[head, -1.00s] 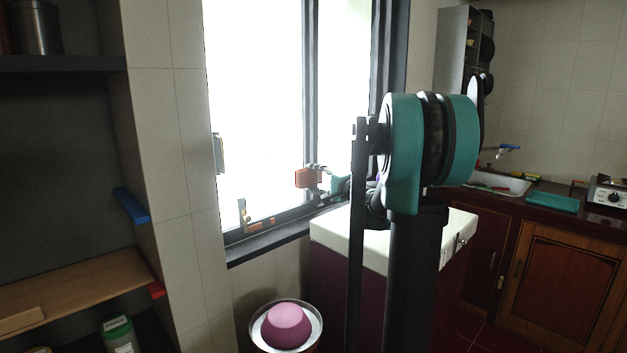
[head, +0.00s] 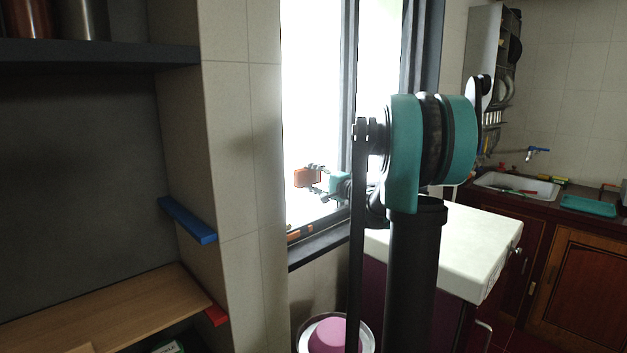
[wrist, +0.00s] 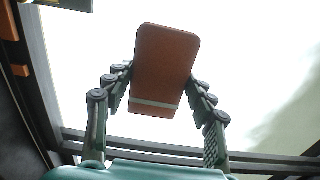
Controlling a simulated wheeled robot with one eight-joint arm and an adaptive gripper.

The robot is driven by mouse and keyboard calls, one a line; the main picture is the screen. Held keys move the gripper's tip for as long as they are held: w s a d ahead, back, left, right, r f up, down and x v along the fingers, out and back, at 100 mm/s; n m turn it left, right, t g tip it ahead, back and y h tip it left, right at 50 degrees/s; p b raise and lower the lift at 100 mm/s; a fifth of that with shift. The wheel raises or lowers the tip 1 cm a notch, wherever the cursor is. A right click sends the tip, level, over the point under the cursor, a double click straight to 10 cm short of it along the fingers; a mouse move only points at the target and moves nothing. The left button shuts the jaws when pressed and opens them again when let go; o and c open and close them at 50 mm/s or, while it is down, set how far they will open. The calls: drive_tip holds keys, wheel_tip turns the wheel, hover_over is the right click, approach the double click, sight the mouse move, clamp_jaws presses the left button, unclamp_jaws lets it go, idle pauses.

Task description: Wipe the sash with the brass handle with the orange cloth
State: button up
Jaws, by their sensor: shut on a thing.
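The orange cloth (head: 307,177) is a small flat orange-brown pad in my gripper (head: 322,180), in front of the bright window. In the wrist view the cloth (wrist: 166,60) stands between the two fingers of my gripper (wrist: 158,90), which are shut on it. A pale stripe crosses its lower part. The window's left pane (head: 312,110) is very bright behind it. I cannot tell whether the cloth touches the glass. No brass handle shows clearly now; the tiled wall hides the window's left edge.
The tiled wall (head: 228,140) stands close left of the window. A dark sill (head: 318,247) runs below it. A white-topped cabinet (head: 450,245) is right of the window, partly behind my arm. A pink rounded thing (head: 328,335) sits low in front. Shelves (head: 120,310) fill the left.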

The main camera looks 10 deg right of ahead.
drive_tip(key=shift+x, duration=2.6)
drive_tip(key=shift+x, duration=0.95)
drive_tip(key=shift+d, duration=0.1)
drive_tip(key=w+d, duration=0.6)
drive_tip(key=d, duration=0.4)
drive_tip(key=shift+w, duration=0.35)
drive_tip(key=shift+s+a, duration=0.1)
drive_tip(key=shift+a, duration=0.05)
